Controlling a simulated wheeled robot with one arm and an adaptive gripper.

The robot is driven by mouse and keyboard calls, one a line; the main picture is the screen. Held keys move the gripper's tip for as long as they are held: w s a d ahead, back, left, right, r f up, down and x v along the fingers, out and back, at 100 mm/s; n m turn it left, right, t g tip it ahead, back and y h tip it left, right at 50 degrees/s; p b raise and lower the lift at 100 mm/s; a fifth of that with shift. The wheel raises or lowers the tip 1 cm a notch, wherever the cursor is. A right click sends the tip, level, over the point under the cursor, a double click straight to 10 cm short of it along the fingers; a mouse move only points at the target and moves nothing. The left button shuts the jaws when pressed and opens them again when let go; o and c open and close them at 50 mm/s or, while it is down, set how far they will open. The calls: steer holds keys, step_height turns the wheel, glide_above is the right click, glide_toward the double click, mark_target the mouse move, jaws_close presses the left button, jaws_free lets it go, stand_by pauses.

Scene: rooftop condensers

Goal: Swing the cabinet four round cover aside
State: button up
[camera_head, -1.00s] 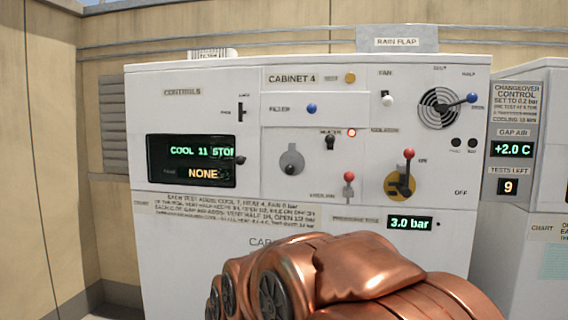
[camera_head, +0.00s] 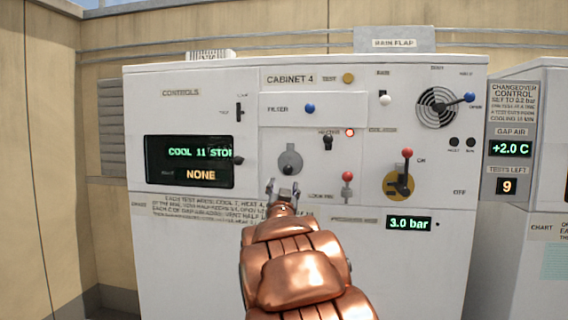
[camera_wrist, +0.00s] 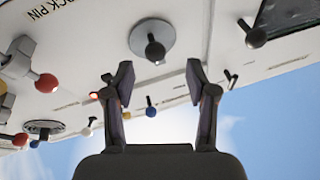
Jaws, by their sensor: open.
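Cabinet four (camera_head: 200,100) is the white cabinet in the head view, with a "CABINET 4" label. The round cover (camera_head: 290,162) is a grey disc with a dark knob at its lower part, left of the red-knobbed lock pin (camera_head: 347,178). In the wrist view the cover (camera_wrist: 168,36) and its knob show at the top centre, beyond my fingertips. My gripper (camera_head: 283,187) is open and empty, just below the cover in the head view. Its two fingers (camera_wrist: 158,75) stand wide apart in the wrist view. I see no contact with the knob.
A red-knobbed lever on a yellow disc (camera_head: 398,184) stands right of the lock pin. A blue-knobbed vent lever (camera_head: 470,97) is at the upper right. A dark display (camera_head: 189,161) with a small knob beside it lies left of the cover. A second cabinet (camera_head: 520,240) stands at right.

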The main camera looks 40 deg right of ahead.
mark_target(289, 170)
steer(key=shift+h, duration=0.5)
steer(key=x, duration=0.2)
steer(key=p+x, duration=0.1)
steer(key=x, duration=0.1)
steer(key=s+r+p+x, duration=0.1)
steer(key=x, duration=0.1)
steer(key=shift+w+d+r, duration=0.15)
steer(key=shift+d+r, duration=0.05)
steer(key=shift+d, duration=0.3)
steer(key=shift+x, duration=0.85)
steer(key=shift+f, duration=0.2)
steer(key=c, duration=0.6)
jaws_close()
